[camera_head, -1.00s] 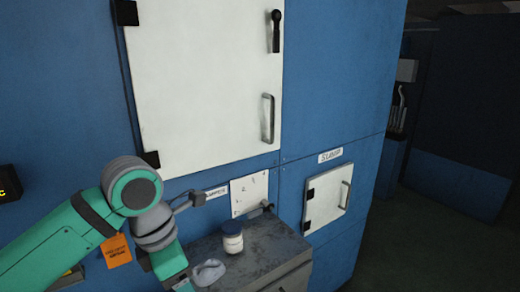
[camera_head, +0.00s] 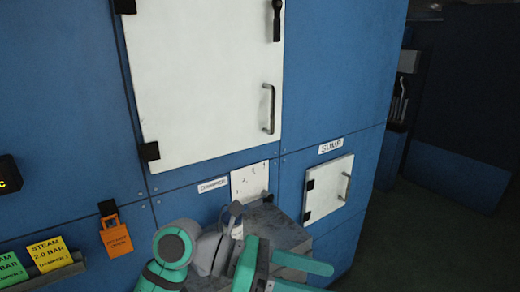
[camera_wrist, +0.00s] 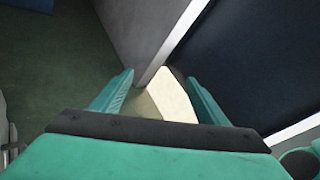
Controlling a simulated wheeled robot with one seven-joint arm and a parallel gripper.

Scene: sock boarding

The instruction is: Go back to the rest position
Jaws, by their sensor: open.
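My gripper (camera_head: 322,279) is at the bottom centre of the head view, its two green fingers spread and pointing right. It is in front of the dark grey worktop (camera_head: 287,230) and covers much of it. The wrist view shows the same gripper (camera_wrist: 158,82) open, with nothing held between the fingers. Beyond the fingertips are a pale panel edge and a cream patch that I cannot identify. The jar and the pale cloth on the worktop are hidden behind my arm now.
The blue wall carries a large white door (camera_head: 205,85) with a handle and a small sump door (camera_head: 328,188). Green floor (camera_wrist: 45,75) is open at left in the wrist view.

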